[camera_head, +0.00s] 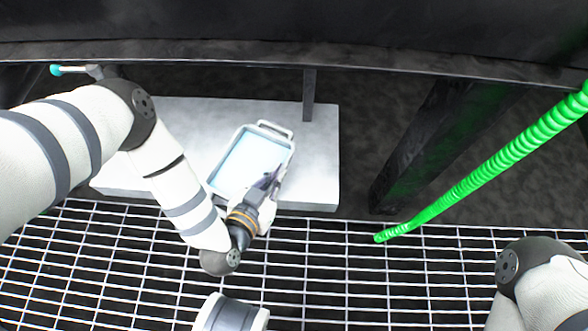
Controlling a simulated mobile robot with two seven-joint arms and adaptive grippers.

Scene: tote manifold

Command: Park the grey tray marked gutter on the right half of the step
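The grey tray (250,160) has a pale blue inside and a handle at its far end. It sits at an angle on the light grey step (318,150), mostly right of the step's middle. No gutter marking is readable from here. My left gripper (270,181) is at the tray's near right side, its fingers over or against the rim. The gripper body hides that corner, and I cannot tell whether the fingers are closed on the rim. My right gripper is not in view; only part of that arm shows at the lower right.
A dark post (309,95) stands behind the step. A bright green ribbed hose (490,168) slants down on the right, beside a dark beam (425,140). Metal grating (350,270) lies in front of the step. The step's right end is bare.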

